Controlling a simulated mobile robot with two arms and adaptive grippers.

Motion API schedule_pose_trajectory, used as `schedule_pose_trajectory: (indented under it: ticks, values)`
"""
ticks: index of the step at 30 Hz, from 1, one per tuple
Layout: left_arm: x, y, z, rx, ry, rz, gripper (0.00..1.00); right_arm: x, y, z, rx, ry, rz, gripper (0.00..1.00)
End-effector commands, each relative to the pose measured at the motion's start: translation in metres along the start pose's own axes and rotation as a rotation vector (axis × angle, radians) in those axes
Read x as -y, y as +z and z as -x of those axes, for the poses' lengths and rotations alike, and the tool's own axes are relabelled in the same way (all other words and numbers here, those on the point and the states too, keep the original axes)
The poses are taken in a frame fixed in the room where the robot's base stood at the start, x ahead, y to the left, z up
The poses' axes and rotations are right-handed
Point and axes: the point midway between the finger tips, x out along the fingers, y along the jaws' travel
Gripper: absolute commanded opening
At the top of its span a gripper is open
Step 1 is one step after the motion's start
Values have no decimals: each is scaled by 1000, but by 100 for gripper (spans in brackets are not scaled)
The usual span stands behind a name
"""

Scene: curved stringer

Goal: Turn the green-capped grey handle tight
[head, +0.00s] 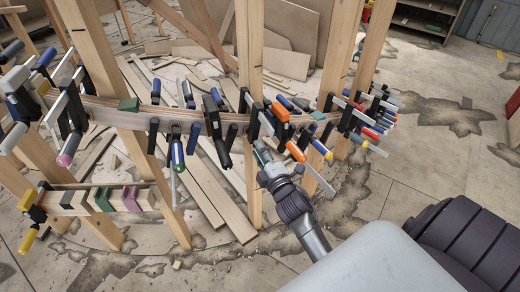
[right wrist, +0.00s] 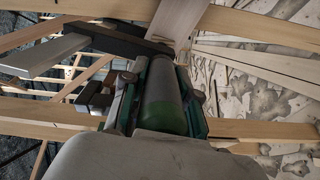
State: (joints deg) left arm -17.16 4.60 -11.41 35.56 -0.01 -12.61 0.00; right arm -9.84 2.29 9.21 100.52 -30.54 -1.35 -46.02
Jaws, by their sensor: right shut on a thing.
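The green-capped grey handle (right wrist: 163,97) shows in the right wrist view as a grey cylinder with a green end towards the camera. It belongs to a bar clamp with a dark jaw (right wrist: 115,40) and a flat metal bar (right wrist: 42,57). My right gripper (right wrist: 160,95) is shut on the handle, one finger on each side. In the head view my right gripper (head: 262,153) reaches the curved wooden stringer (head: 135,117) from the lower right, just right of the middle post, and mostly hides the handle. My left gripper is not in view.
Other clamps crowd the stringer on both sides, including an orange-handled one (head: 294,151) close right of my gripper and a blue-and-green one (head: 223,152) to the left. Upright wooden posts (head: 249,60) stand along it. Loose planks (head: 212,165) lie behind. The floor at right is open.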

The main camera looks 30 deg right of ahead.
Motion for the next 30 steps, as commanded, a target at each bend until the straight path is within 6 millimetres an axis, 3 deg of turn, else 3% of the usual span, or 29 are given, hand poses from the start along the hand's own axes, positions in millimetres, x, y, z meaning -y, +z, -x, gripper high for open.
schedule_pose_trajectory:
  ticks: [30]
  values:
    - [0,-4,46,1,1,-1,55,-3,2,0,4,-4,-964,0]
